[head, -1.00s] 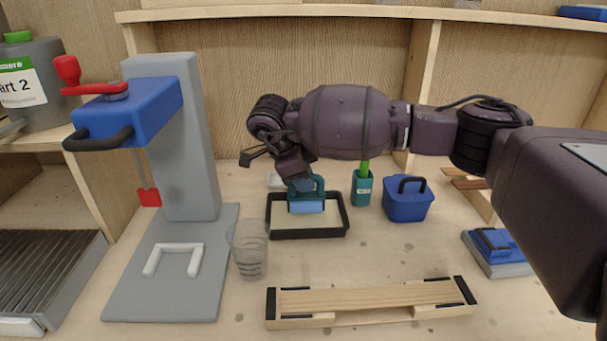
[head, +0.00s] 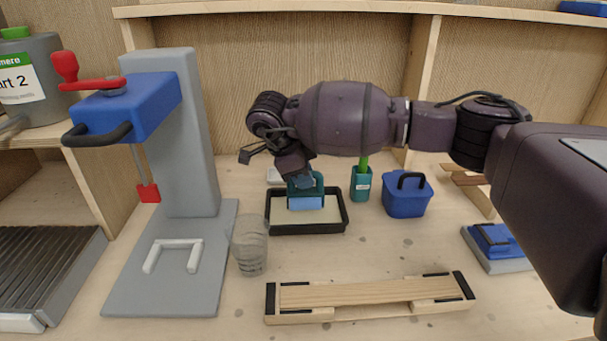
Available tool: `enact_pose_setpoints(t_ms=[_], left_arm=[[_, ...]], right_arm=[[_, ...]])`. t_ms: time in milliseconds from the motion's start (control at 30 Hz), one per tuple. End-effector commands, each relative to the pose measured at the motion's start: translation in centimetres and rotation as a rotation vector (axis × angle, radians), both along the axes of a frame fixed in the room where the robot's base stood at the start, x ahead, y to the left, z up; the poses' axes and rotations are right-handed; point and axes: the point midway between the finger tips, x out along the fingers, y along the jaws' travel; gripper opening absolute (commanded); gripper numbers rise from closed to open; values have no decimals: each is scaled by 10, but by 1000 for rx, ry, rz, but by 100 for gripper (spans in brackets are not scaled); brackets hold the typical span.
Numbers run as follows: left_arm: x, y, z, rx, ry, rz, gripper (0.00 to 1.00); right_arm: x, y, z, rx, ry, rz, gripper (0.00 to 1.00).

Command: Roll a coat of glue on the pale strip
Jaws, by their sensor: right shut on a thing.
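My right gripper (head: 302,178) is shut on the teal handle of a glue roller. The roller (head: 306,202) has a light blue sleeve and sits in a black-rimmed tray (head: 310,230) with a cream-coloured layer inside. I cannot tell how firmly the sleeve touches that layer. The pale strip (head: 370,291) lies across a wooden holder with black end pieces (head: 270,302) at the front of the bench. The roller is behind the strip and apart from it. My left gripper is not in view.
A grey press with a blue head (head: 150,105) stands at the left. A clear cup (head: 250,246) stands between press and tray. A teal pot (head: 360,185), a blue lidded tub (head: 407,196) and a blue-topped block (head: 496,243) are to the right. Bench between tray and strip is clear.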

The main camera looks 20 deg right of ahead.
Motion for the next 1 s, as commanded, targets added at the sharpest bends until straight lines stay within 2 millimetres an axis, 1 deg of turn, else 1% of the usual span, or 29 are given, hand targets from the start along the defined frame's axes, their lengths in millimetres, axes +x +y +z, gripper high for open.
enact_pose_setpoints(t_ms=[433, 1000], left_arm=[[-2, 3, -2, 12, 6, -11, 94], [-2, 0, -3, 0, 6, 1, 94]], right_arm=[[0, 0, -4, 0, -1, 0, 0], [0, 0, -7, 0, -1, 0, 0]])
